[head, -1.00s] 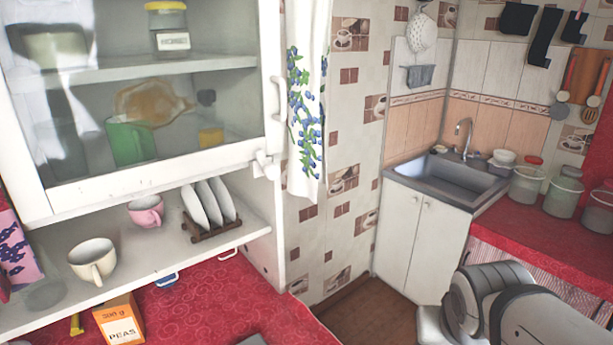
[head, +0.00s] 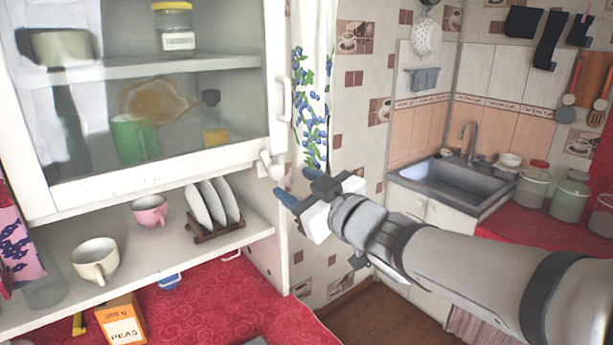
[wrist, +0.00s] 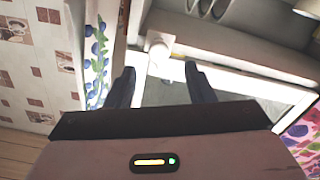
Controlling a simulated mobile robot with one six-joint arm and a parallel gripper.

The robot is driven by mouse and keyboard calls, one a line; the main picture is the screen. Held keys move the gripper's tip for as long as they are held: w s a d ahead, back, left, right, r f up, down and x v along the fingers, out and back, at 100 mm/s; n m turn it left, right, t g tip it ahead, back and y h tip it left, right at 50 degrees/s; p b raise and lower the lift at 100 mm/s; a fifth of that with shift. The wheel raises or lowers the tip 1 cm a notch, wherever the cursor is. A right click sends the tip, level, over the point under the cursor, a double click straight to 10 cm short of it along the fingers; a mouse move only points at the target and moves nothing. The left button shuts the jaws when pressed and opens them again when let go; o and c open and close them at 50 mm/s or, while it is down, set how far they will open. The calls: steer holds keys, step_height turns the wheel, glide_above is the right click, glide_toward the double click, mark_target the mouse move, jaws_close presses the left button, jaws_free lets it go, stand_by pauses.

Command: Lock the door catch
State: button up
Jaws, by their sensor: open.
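The white catch (head: 268,164) sits at the lower right corner of the white-framed glass cabinet door (head: 150,183), beside the door's edge. The door looks shut against the cabinet frame. I cannot tell clearly which way the catch is turned. My gripper (head: 298,186) is open and empty, just right of and below the catch in the head view. In the wrist view the catch (wrist: 160,52) appears between and just beyond the two dark fingertips (wrist: 160,70), with no contact visible.
A white door handle (head: 283,100) stands above the catch. A blueberry-patterned curtain (head: 311,110) hangs close behind my gripper. Below the door, an open shelf holds a plate rack (head: 215,232), a pink cup (head: 149,211) and a cream cup (head: 94,260).

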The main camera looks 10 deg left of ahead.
mark_target(279, 173)
steer(key=x, duration=0.6)
steer(key=shift+d, duration=0.1)
